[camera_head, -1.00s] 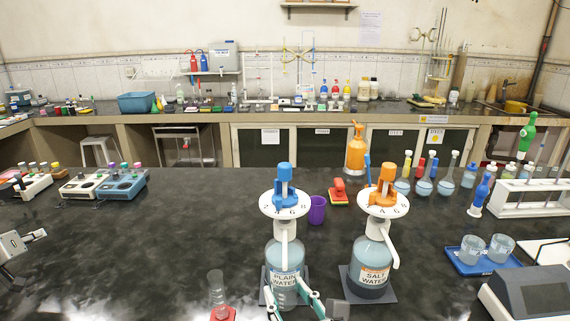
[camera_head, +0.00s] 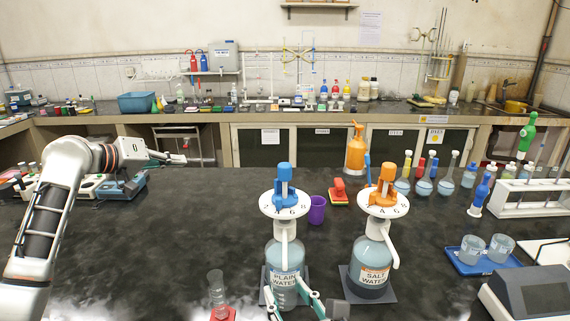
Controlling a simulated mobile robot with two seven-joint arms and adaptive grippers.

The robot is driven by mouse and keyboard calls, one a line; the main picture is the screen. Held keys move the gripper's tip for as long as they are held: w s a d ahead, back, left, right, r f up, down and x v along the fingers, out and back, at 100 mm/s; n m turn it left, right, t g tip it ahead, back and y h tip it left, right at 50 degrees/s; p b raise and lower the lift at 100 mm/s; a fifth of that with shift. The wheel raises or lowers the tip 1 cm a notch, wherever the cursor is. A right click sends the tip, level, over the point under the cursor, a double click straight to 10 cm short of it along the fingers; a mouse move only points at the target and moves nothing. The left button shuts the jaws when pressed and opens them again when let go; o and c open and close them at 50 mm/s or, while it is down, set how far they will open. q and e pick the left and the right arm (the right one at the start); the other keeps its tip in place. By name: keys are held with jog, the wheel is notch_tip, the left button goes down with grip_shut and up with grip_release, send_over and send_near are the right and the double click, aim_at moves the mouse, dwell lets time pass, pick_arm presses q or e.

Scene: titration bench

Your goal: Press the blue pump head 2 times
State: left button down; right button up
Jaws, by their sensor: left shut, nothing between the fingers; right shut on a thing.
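The blue pump head (camera_head: 283,184) sits upright on the PLAIN WATER bottle (camera_head: 284,254), above a white round dial with numbers. Its white spout hangs down the front of the bottle. My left gripper (camera_head: 184,160) is shut and empty, up at the left over the bench, well apart from the blue pump head and pointing right. My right gripper (camera_head: 290,290) is at the bottom centre, its green-white fingers on both sides of the PLAIN WATER bottle's lower part. It is shut on the bottle; the exact contact is partly hidden.
The SALT WATER bottle (camera_head: 370,262) with an orange pump head (camera_head: 384,190) stands close on the right. A purple cup (camera_head: 317,210) is behind, between the bottles. A glass cylinder (camera_head: 217,291) on a red base stands front left. The bench between the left arm and the bottle is clear.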

pick_arm(q)
jog(key=s+d+r+m+g+h, duration=0.25)
jog(key=d+r, duration=0.55)
jog(key=d, duration=0.6)
notch_tip(320, 180, up, 11)
jog(key=m+g+y, duration=0.4)
jog(key=m+y, duration=0.2)
jog(key=y, duration=0.1)
send_over(284, 165)
jog(key=shift+n, duration=0.25)
jog(key=shift+s+f, duration=0.1)
jog(key=shift+f, duration=3.15)
jog(key=shift+f, duration=0.15)
jog(key=shift+f, duration=0.85)
jog(key=shift+f, duration=1.3)
jog(key=shift+r, duration=0.1)
jog(key=shift+r, duration=2.1)
